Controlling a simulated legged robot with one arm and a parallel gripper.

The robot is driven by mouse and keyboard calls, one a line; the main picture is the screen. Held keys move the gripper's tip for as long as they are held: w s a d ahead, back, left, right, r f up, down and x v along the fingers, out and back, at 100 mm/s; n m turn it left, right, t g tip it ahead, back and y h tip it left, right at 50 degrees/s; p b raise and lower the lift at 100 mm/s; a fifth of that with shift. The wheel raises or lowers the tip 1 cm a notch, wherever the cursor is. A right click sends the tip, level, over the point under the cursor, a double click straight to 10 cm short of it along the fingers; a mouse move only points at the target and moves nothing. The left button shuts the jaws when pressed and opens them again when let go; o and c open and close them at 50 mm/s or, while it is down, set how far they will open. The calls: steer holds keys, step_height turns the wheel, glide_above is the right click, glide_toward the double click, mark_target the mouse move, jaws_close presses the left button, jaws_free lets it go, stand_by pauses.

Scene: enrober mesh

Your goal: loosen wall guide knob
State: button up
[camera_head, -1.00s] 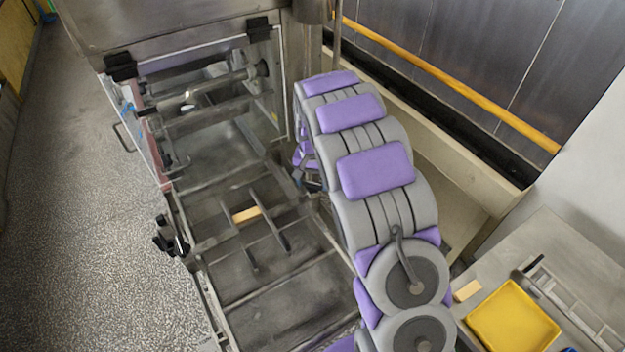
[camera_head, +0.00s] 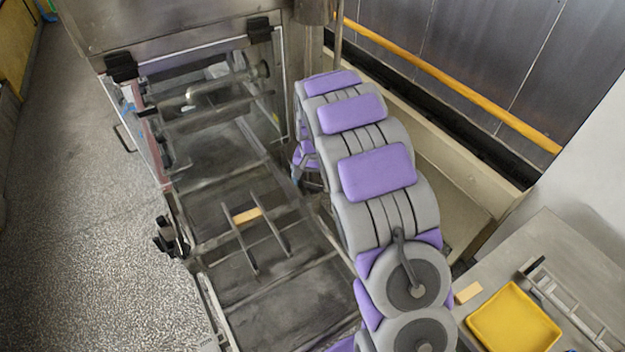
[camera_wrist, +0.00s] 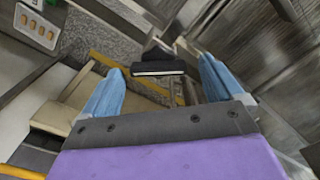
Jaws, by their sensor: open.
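In the wrist view my gripper (camera_wrist: 160,65) is open, with its two blue fingers spread apart and nothing held. A black block-like part (camera_wrist: 158,68) with a pale edge shows beyond and between the fingertips; I cannot tell whether it is the guide knob. In the head view the gripper end is mostly hidden behind my arm. Black knobs (camera_head: 168,238) sit at the left side of the machine frame. Two upright guide strips (camera_head: 270,222) stand on the mesh bed (camera_head: 285,300), with a small wooden block (camera_head: 246,216) between them.
A hood with black clamps (camera_head: 121,67) and clear panels covers the far end. A yellow rail (camera_head: 450,85) runs along the right. A bench at the lower right holds a yellow tray (camera_head: 512,318) and a wooden block (camera_head: 467,292). Open floor (camera_head: 80,200) lies left.

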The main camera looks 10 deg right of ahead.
mark_target(313, 183)
step_height(313, 183, up, 17)
steer(key=p, duration=0.1)
stand_by(0.3)
steer(key=shift+m, duration=0.7)
step_height(313, 183, down, 18)
steer(key=shift+r+p, duration=0.25)
steer(key=shift+p, duration=0.3)
steer(key=shift+s, duration=0.1)
steer(key=c, duration=1)
steer(key=shift+c, duration=0.2)
